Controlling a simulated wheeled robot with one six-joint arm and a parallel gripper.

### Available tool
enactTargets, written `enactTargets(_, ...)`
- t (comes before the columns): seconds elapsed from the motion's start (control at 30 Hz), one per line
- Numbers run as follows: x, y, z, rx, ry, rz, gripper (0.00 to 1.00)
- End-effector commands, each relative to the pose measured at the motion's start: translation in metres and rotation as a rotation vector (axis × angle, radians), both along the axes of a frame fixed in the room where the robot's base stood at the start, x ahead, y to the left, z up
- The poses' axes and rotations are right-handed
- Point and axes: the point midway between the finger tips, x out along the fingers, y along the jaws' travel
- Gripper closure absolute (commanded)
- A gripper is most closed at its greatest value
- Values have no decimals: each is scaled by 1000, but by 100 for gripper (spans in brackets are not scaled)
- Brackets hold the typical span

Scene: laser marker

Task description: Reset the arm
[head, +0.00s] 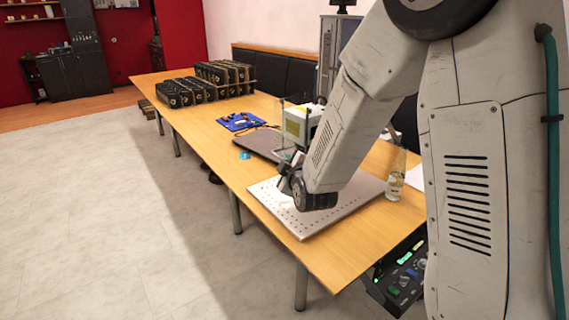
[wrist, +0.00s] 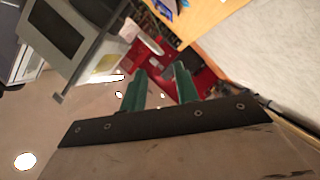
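My arm reaches down from the right in the head view, with its wrist over a perforated light plate (head: 325,216) on the wooden table. My gripper (head: 287,172) is partly hidden by the wrist there and points away toward the laser marker. In the wrist view my gripper (wrist: 160,75) shows two green fingers standing apart with nothing between them, so it is open and empty. The laser marker's white head (head: 296,124), with a yellow label, stands just behind my wrist, partly covered by the arm. I cannot tell how close the fingers are to it.
Beyond the plate lie a dark flat board (head: 257,144) and a blue mat (head: 238,121) with small parts. Several black cases (head: 190,90) stand at the table's far end. A clear bottle (head: 396,180) stands right of the plate. The floor left of the table (head: 90,215) is clear.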

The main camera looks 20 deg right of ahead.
Motion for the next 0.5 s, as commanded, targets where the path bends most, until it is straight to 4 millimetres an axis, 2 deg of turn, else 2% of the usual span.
enactTargets(0.4, 0, 0, -1, 21, 6, -4, 69)
enactTargets(0.5, -5, 2, -21, 92, 101, -16, 69)
